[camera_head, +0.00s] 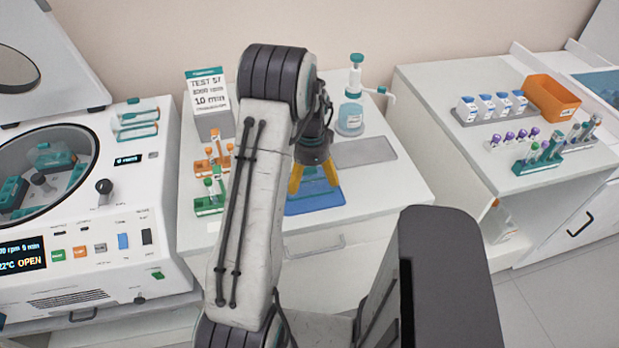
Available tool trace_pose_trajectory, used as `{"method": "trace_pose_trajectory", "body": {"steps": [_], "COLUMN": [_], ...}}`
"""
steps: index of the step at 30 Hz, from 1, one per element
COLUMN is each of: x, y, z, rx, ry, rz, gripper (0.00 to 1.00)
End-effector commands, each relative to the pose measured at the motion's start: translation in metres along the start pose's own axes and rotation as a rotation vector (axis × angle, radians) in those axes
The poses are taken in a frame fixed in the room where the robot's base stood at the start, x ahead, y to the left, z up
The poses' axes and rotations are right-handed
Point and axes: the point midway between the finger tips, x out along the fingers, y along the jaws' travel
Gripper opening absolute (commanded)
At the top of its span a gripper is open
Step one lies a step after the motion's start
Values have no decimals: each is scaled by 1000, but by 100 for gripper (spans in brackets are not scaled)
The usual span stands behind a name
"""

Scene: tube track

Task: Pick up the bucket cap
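My gripper (314,186) has two yellow fingers spread apart with nothing visible between them. It points down over the blue mat (318,200) on the middle counter. A pair of teal and clear flat pieces (136,122) lies on top of the centrifuge (60,240), right of its round opening; they look like bucket caps, but I cannot be sure. My gripper is well to the right of them. The open centrifuge bowl shows teal buckets (56,158) inside. My arm hides part of the counter.
A tube rack (209,203), a sign (208,95) and a pump bottle (351,110) stand on the middle counter. The right counter holds an orange bin (552,98) and several racked tubes and bottles. A grey mat (364,152) is bare.

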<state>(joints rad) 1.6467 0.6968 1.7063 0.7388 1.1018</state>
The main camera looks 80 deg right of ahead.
Motion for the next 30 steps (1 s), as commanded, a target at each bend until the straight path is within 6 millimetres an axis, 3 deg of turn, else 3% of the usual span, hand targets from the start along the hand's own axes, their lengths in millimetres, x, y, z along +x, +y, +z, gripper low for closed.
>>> {"method": "trace_pose_trajectory", "body": {"steps": [15, 24, 30], "x": [0, -2, -15], "y": [0, 0, -1], "z": [0, 0, 0], "rx": [0, 0, 0], "ry": [0, 1, 2], "rz": [-1, -2, -4], "gripper": [47, 46, 46]}}
